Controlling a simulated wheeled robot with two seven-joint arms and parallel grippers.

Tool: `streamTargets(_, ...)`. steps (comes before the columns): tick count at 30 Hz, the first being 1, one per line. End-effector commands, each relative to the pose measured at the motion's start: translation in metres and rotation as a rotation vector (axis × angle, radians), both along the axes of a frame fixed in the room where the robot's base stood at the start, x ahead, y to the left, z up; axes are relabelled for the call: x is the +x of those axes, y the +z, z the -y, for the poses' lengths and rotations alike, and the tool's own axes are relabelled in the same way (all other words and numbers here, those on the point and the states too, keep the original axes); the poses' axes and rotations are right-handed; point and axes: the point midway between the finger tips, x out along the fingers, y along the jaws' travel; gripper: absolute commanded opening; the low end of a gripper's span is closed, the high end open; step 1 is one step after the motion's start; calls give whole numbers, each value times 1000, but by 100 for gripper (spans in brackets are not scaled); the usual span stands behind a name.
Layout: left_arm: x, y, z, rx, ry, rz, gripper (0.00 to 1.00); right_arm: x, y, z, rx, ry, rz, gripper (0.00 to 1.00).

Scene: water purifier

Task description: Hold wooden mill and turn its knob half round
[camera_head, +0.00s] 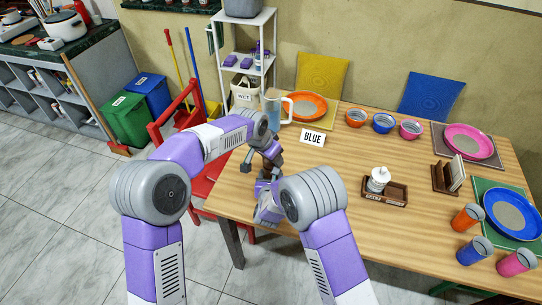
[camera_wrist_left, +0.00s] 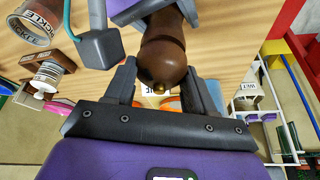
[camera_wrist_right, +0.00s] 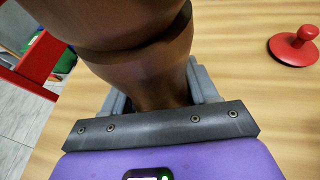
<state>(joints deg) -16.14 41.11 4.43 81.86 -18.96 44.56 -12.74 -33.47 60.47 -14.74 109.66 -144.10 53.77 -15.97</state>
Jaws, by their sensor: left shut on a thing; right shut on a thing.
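The dark brown wooden mill (camera_head: 277,158) stands near the table's left front edge, partly hidden by my arms in the head view. My left gripper (camera_head: 266,156) is at the mill's upper part. In the left wrist view its fingers are shut on the rounded knob (camera_wrist_left: 163,62), which has a small gold tip. My right gripper (camera_head: 265,184) is lower down. In the right wrist view its fingers are shut around the mill's body (camera_wrist_right: 140,65), which fills much of that view. The knob's turn angle cannot be told.
A blue mug (camera_head: 272,108) and an orange plate (camera_head: 304,106) stand behind the mill by a BLUE sign (camera_head: 312,137). A wooden caddy (camera_head: 397,193) is to the right. A red knobbed object (camera_wrist_right: 295,46) lies nearby. A red chair (camera_head: 172,118) is at the left.

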Motion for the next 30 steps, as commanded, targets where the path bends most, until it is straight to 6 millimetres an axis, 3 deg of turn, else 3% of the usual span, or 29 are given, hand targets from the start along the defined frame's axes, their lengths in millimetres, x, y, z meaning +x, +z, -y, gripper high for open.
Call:
streamTargets(20, -1, -1, 0, 0, -72, -2, 24, 0, -1, 0, 0, 0, -1, 21)
streamTargets(21, 0, -1, 0, 0, -72, -2, 56, 0, -1, 0, 0, 0, -1, 21)
streamTargets(26, 0, -1, 0, 0, -70, -1, 80, 0, -1, 0, 0, 0, -1, 21)
streamTargets(30, 0, 0, 0, 0, -70, -1, 81, 0, -1, 0, 0, 0, -1, 21)
